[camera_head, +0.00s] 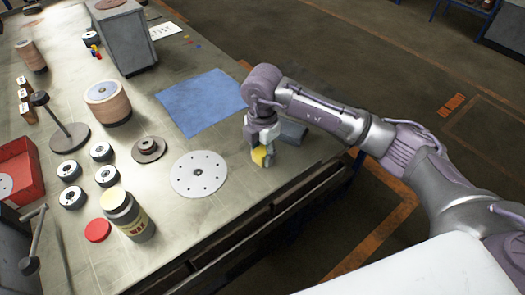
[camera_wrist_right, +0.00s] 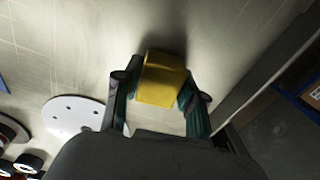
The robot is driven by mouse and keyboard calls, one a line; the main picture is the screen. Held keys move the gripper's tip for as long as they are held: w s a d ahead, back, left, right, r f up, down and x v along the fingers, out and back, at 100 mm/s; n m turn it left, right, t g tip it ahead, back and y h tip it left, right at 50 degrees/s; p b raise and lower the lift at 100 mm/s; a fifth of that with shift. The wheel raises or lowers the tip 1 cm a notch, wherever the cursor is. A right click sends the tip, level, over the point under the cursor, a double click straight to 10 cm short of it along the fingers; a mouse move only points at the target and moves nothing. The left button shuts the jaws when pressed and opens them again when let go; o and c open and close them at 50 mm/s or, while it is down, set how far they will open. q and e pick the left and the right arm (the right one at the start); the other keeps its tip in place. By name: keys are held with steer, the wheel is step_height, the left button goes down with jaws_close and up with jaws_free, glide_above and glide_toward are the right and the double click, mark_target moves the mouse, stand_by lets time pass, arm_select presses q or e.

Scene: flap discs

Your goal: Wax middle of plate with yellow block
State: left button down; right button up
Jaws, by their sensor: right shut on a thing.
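My right gripper (camera_head: 262,158) is shut on the yellow block (camera_head: 259,156) near the table's front edge. The block (camera_wrist_right: 163,80) also shows between both fingers in the right wrist view, and it appears to be held above the tabletop. The plate (camera_head: 199,174), a white disc with several small holes, lies flat on the table to the left of the gripper. The plate (camera_wrist_right: 70,113) is partly hidden behind my gripper in the wrist view. The wax jar (camera_head: 130,216) stands open at the front left, with a pale yellow top surface. My left gripper is not in view.
A red lid (camera_head: 97,230) lies beside the jar. Several small dark discs, a brown flanged piece (camera_head: 148,149) and a round stack (camera_head: 107,102) stand left of the plate. A blue cloth (camera_head: 201,102) lies behind it. The tabletop between plate and gripper is clear.

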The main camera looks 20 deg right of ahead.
mark_target(263, 150)
steer(key=shift+f, duration=0.25)
steer(key=o, duration=0.7)
steer(key=shift+r, duration=0.2)
steer(key=shift+r+p, duration=0.35)
steer(key=shift+r, duration=0.1)
steer(key=shift+c, duration=0.3)
jaws_close()
steer(key=shift+r+p, duration=2.4)
steer(key=shift+r, duration=1.1)
